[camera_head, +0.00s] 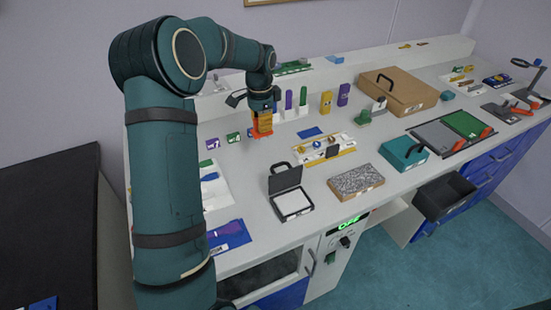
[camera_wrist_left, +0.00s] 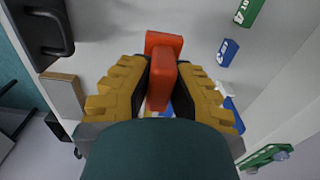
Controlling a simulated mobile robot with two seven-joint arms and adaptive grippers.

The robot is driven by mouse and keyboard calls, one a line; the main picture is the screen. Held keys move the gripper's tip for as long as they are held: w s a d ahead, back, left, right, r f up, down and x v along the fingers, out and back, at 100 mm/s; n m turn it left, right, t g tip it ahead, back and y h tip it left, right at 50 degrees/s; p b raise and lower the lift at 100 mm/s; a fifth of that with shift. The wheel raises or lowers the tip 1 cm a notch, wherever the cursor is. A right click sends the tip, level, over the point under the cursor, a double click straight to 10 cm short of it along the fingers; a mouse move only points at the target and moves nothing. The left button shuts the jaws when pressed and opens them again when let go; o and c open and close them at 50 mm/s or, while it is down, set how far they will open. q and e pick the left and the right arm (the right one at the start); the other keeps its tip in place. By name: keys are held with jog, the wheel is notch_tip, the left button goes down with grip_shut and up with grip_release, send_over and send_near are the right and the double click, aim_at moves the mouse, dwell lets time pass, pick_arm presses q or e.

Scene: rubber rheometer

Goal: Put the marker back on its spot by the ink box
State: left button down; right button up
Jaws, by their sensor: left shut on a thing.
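My left gripper (camera_head: 262,125) is above the worktop, left of its middle, with its yellow fingers pointing down. It is shut on an orange-red piece, which I take for the marker (camera_head: 263,134); its lower end sticks out below the fingers. In the left wrist view the fingers (camera_wrist_left: 160,85) press on both sides of the marker's narrow part (camera_wrist_left: 160,88), and its wider end shows beyond. A black open case with a white pad, likely the ink box (camera_head: 292,201), stands near the front edge. The marker's spot cannot be made out. My right gripper is not in view.
Small numbered tags, one blue (camera_wrist_left: 227,52), lie on the worktop (camera_head: 255,165) near the gripper. A speckled block (camera_head: 356,180) and a teal case (camera_head: 403,154) stand to the right. Behind are upright purple and yellow pieces (camera_head: 326,102) and a cardboard box (camera_head: 400,91).

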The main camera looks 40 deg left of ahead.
pick_arm(q)
notch_tip(320, 180, down, 10)
jog(key=shift+r+b, duration=0.15)
jog(key=shift+b, duration=0.95)
jog(key=c, duration=1)
grip_release()
jog(key=shift+f, duration=0.2)
notch_tip(320, 180, up, 12)
jog(key=p, duration=0.2)
jog(key=shift+r+p, duration=0.2)
jog(key=shift+p, duration=0.1)
